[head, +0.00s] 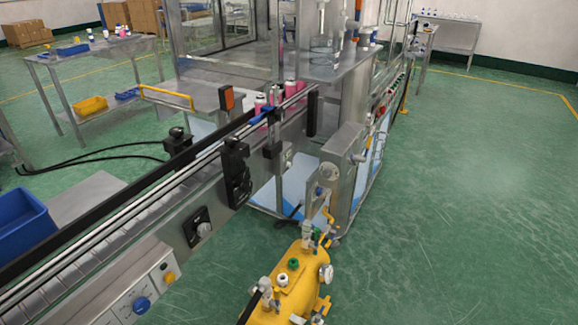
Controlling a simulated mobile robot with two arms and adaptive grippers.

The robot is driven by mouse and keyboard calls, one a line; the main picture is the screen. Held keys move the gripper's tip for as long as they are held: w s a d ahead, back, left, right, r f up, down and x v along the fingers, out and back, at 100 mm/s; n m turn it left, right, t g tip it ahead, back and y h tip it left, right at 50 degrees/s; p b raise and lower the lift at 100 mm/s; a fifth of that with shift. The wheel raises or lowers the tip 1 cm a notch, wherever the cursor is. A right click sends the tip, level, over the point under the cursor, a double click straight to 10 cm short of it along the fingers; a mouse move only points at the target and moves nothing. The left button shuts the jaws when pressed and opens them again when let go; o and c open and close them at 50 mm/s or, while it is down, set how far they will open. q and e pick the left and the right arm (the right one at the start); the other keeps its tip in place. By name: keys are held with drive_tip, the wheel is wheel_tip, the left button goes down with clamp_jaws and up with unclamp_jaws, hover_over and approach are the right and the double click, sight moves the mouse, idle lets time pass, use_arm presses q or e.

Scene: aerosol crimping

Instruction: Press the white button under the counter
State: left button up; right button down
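A pale control panel (128,298) is set into the side of the conveyor, below its belt, at the lower left of the head view. A black plate with a grey-white knob (203,230) is farther along the same side. Which of these the task means is not certain. Neither of my grippers is in view.
The conveyor (75,235) runs from lower left towards the steel machine (340,165). A yellow tank (290,290) with valves stands on the floor at bottom centre. A blue bin (22,225) is at the left. The green floor (480,200) at the right is clear.

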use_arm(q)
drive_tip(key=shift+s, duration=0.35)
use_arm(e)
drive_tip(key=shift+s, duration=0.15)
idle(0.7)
